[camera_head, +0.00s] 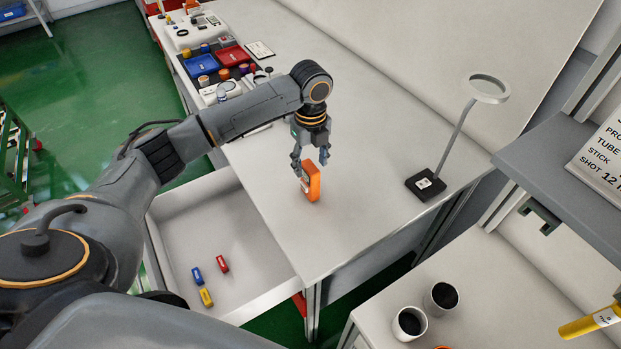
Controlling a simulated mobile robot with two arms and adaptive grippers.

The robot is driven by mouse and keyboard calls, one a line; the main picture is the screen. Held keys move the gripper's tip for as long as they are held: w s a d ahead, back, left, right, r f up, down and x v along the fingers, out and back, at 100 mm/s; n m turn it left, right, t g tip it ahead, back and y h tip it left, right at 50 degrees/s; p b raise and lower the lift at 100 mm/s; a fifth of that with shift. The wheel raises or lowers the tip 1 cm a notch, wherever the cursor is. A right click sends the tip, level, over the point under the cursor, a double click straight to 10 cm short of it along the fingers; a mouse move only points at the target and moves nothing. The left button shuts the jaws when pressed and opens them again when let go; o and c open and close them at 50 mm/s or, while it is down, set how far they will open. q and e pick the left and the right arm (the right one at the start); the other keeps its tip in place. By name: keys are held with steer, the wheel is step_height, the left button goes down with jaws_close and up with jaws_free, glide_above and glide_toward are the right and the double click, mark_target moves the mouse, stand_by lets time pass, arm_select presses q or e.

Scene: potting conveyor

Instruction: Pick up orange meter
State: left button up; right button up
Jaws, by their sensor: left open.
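The orange meter (314,184) stands upright on the white table, near the table's front part. Its narrow orange side shows, and part of its face shows on the left. My left gripper (310,163) points down at the meter's top. Its fingers are open and reach down beside the meter's upper part; I cannot tell whether they touch it. My right gripper is not in the view.
A magnifier lamp (425,185) stands on the table to the right. An open white drawer (180,238) holds small red, blue and yellow blocks. Red and blue trays (232,57) sit at the back left. Two pots (409,323) stand at lower right. Table around the meter is clear.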

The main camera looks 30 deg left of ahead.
arm_select(q)
step_height(320, 180, down, 2)
steer(key=shift+a+p, duration=0.1)
steer(key=shift+p, duration=0.5)
step_height(320, 180, down, 2)
steer(key=shift+f, duration=0.2)
steer(key=shift+w+f, duration=0.1)
steer(key=shift+f, duration=0.2)
steer(key=shift+c, duration=0.6)
jaws_close()
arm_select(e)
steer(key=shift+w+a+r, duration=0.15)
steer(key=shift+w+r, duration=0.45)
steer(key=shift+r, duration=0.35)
